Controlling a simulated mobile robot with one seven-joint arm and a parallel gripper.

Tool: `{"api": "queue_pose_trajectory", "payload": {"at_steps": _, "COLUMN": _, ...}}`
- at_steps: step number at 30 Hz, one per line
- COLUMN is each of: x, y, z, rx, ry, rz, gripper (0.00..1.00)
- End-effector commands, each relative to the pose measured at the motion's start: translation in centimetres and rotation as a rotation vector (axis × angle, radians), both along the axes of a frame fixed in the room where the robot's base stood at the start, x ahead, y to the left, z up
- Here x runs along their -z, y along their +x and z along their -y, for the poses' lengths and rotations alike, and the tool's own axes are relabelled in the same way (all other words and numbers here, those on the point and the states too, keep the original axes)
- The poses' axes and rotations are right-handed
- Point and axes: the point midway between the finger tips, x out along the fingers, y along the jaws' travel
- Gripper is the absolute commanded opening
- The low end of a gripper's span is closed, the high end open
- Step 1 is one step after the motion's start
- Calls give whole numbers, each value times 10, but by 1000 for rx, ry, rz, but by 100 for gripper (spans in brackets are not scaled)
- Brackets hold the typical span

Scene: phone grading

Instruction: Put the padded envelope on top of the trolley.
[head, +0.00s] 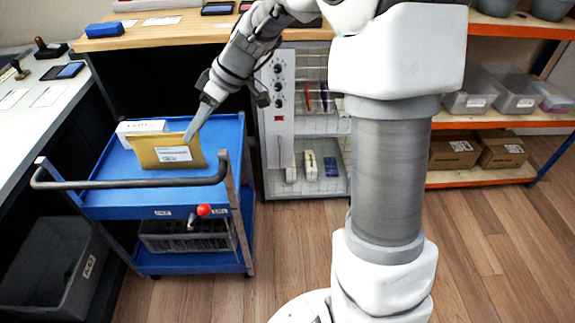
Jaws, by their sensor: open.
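The padded envelope (165,152) is yellow-tan with a white label. It stands near upright on the blue top of the trolley (100,196), in front of a white box (141,128). My gripper (189,138) reaches down from the upper right, with its fingertips at the envelope's upper right edge. The jaws are open; from this angle I cannot tell whether they straddle the envelope or touch it. The envelope's lower edge appears to meet the trolley top.
The trolley's dark handle (130,184) runs along its near side. A wooden bench (160,36) lies behind it and a white counter (35,100) to the left. A grey bin (50,270) stands on the floor at left. Wooden floor (290,230) is clear right of the trolley.

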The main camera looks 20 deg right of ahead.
Motion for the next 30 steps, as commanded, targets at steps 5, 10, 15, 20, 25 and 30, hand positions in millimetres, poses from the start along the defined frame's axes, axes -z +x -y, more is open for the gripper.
{"api": "queue_pose_trajectory", "payload": {"at_steps": 5, "x": -30, "y": -55, "z": 13, "rx": 153, "ry": -136, "rz": -51, "gripper": 56}}
{"api": "queue_pose_trajectory", "payload": {"at_steps": 10, "x": -51, "y": -106, "z": 31, "rx": 334, "ry": -231, "rz": -71, "gripper": 56}}
{"api": "queue_pose_trajectory", "payload": {"at_steps": 15, "x": -66, "y": -155, "z": 51, "rx": 531, "ry": -284, "rz": -63, "gripper": 56}}
{"api": "queue_pose_trajectory", "payload": {"at_steps": 20, "x": -74, "y": -199, "z": 71, "rx": 726, "ry": -291, "rz": -39, "gripper": 56}}
{"api": "queue_pose_trajectory", "payload": {"at_steps": 25, "x": -73, "y": -233, "z": 89, "rx": 893, "ry": -268, "rz": -13, "gripper": 56}}
{"api": "queue_pose_trajectory", "payload": {"at_steps": 30, "x": -71, "y": -249, "z": 99, "rx": 983, "ry": -243, "rz": -2, "gripper": 56}}
